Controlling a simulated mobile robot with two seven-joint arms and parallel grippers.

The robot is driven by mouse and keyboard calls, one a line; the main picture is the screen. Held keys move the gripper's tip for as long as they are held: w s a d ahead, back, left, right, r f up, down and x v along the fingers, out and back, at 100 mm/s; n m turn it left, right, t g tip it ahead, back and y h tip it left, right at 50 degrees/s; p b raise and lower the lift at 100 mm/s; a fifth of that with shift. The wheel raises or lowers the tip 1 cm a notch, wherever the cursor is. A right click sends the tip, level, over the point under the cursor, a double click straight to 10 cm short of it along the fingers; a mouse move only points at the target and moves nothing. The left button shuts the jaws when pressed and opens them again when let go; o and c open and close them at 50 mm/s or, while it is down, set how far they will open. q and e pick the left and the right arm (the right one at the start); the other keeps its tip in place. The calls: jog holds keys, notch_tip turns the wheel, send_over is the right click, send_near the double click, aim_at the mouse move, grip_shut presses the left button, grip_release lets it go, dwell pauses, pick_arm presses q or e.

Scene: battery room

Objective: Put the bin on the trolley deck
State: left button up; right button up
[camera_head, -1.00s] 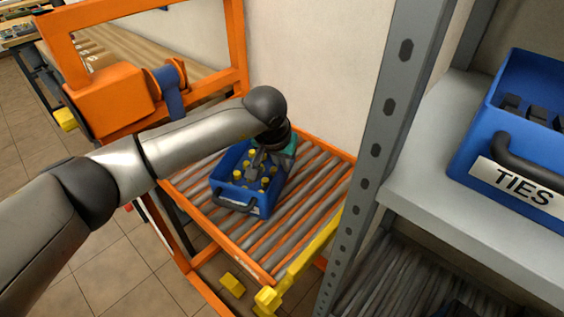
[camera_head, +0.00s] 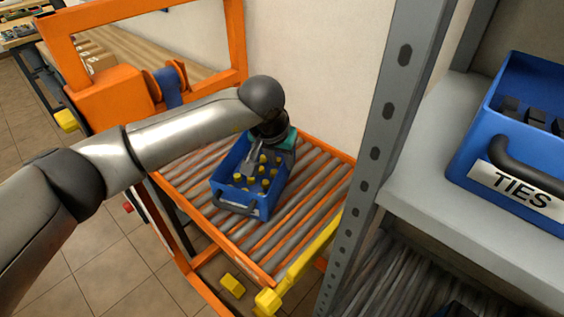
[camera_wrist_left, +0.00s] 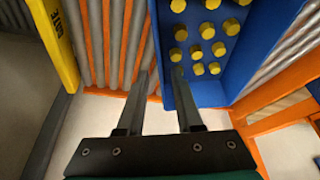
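A blue bin (camera_head: 236,199) holding several yellow-topped pieces sits on a roller deck (camera_head: 300,221) in an orange frame. My left gripper (camera_head: 255,165) reaches down at the bin's far side in the head view, partly hidden by its own wrist. In the left wrist view my left gripper (camera_wrist_left: 159,75) has its two fingers apart. The bin's blue wall (camera_wrist_left: 163,50) shows between them, with one finger over the inside and one over the outside. I cannot tell whether either touches the wall. My right gripper is not in view.
A grey shelf upright (camera_head: 376,150) stands right of the deck. A blue bin labelled TIES (camera_head: 520,185) sits on the grey shelf (camera_head: 425,205). A yellow gate bar (camera_head: 310,254) runs along the deck's near right edge. Rollers right of the bin are bare.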

pick_arm(q)
jog(key=v, duration=0.9)
